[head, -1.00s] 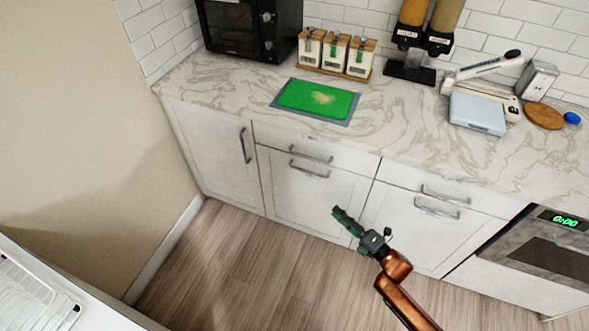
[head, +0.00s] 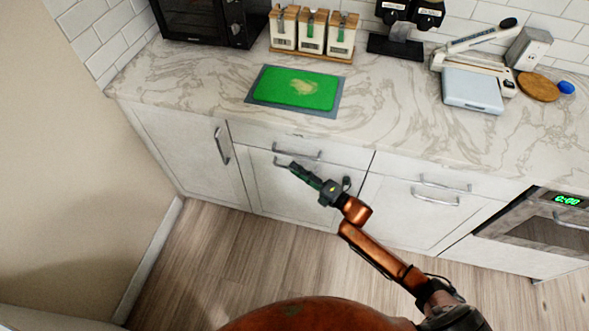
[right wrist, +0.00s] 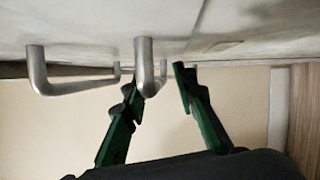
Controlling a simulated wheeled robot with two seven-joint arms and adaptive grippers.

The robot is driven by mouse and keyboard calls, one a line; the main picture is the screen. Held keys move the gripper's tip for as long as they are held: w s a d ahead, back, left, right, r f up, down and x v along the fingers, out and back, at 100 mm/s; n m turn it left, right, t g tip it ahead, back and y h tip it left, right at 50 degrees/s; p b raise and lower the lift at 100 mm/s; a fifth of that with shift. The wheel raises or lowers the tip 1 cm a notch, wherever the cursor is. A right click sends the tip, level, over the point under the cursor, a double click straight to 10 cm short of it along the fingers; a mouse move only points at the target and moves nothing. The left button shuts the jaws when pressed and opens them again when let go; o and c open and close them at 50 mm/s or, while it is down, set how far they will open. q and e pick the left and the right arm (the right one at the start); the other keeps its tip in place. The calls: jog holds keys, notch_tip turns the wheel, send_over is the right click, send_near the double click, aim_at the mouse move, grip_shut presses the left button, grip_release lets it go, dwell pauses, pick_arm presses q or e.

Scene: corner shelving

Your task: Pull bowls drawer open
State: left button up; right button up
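No label marks the bowls drawer. A white cabinet front in the head view has an upper drawer (head: 345,160) with a grey bar handle (head: 297,152). A lower panel (head: 262,190) has its own bar handle. Both fronts look closed. My right gripper (head: 293,169) is at the lower handle and partly covers it. In the right wrist view my right gripper (right wrist: 160,85) is open, with its green fingers apart. A metal handle (right wrist: 144,60) reaches between or just ahead of the fingertips; contact cannot be told. Another handle (right wrist: 80,87) is left of it. My left gripper is not in view.
A marble counter (head: 200,80) runs above the cabinets, bearing a green mat (head: 295,88), canisters (head: 312,32) and a scale (head: 472,90). A tall door (head: 180,150) is at the left. An oven (head: 540,235) is at the right. The floor (head: 220,250) is clear.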

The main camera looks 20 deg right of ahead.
jog(key=shift+w+a, duration=0.2)
jog(key=shift+w, duration=0.05)
jog(key=shift+r, duration=0.1)
jog(key=shift+c, duration=0.6)
grip_shut()
jog(key=shift+a, duration=0.1)
